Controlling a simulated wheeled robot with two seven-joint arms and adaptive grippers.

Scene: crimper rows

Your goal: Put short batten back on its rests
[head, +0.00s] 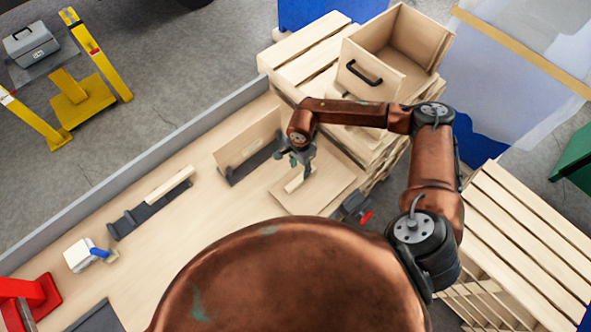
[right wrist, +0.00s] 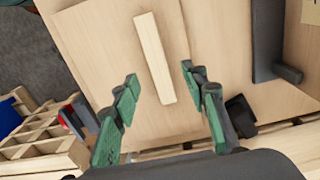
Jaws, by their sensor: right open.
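A short pale wooden batten (head: 294,184) lies on a flat light board (head: 327,189) at the right end of the bench. In the right wrist view the batten (right wrist: 154,58) lies between and ahead of the green fingertips, apart from both. My right gripper (head: 297,162) is open and empty above the batten, hiding part of it in the head view; its fingers also show in the right wrist view (right wrist: 160,82). A dark rest (head: 252,166) lies left of the board. Another pale batten (head: 169,184) lies along a second dark rest (head: 150,212) further left. My left gripper is not in view.
An upright wooden panel (head: 246,139) stands behind the nearer rest. A red-handled tool (head: 355,208) is at the bench's front edge. A white and blue object (head: 82,255) and a red stand (head: 40,297) are at left. Crates and a drawer box (head: 414,38) stand behind right.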

